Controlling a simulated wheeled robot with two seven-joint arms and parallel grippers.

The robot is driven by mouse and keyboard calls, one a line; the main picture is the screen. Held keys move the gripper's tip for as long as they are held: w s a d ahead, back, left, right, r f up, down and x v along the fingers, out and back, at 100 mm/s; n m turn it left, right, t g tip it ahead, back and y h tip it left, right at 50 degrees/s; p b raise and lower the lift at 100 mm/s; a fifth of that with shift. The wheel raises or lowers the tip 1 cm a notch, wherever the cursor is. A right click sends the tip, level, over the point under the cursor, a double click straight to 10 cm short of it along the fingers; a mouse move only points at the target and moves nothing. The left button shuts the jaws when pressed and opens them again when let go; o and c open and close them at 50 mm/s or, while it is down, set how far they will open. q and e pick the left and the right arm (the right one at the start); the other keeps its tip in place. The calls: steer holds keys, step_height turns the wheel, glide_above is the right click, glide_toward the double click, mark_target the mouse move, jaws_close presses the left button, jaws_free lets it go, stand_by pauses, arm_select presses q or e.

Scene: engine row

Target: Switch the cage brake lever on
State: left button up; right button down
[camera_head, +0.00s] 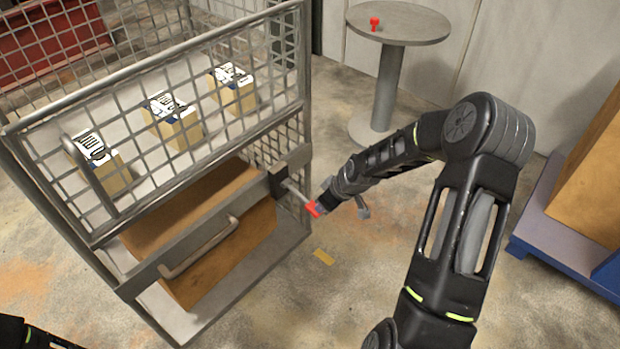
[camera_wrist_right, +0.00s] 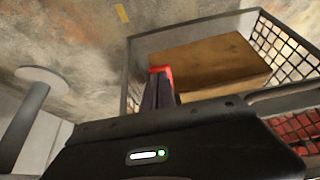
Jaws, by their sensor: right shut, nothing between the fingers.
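The cage (camera_head: 305,150) is a grey wire-mesh trolley on the left in the head view. Its brake lever (camera_head: 299,193) is a short grey bar with a red end, sticking out down and right from a dark block at the cage's right corner. My right gripper (camera_head: 322,204) is at the red end, shut with nothing held; whether it touches the lever is unclear. In the right wrist view the dark fingers (camera_wrist_right: 158,92) overlap the red end (camera_wrist_right: 160,69), and the lever's bar is hidden. My left gripper is out of view.
Several labelled boxes (camera_head: 172,122) stand on the cage's upper shelf, with a large brown box (camera_head: 190,275) below. A round table (camera_head: 420,28) carries a small red object (camera_head: 375,22). A blue-edged pallet (camera_head: 560,245) stands right.

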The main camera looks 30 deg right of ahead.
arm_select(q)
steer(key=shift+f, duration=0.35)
arm_select(e)
steer(key=shift+s+f, duration=0.1)
steer(key=shift+f, duration=0.3)
steer(key=shift+f, duration=0.1)
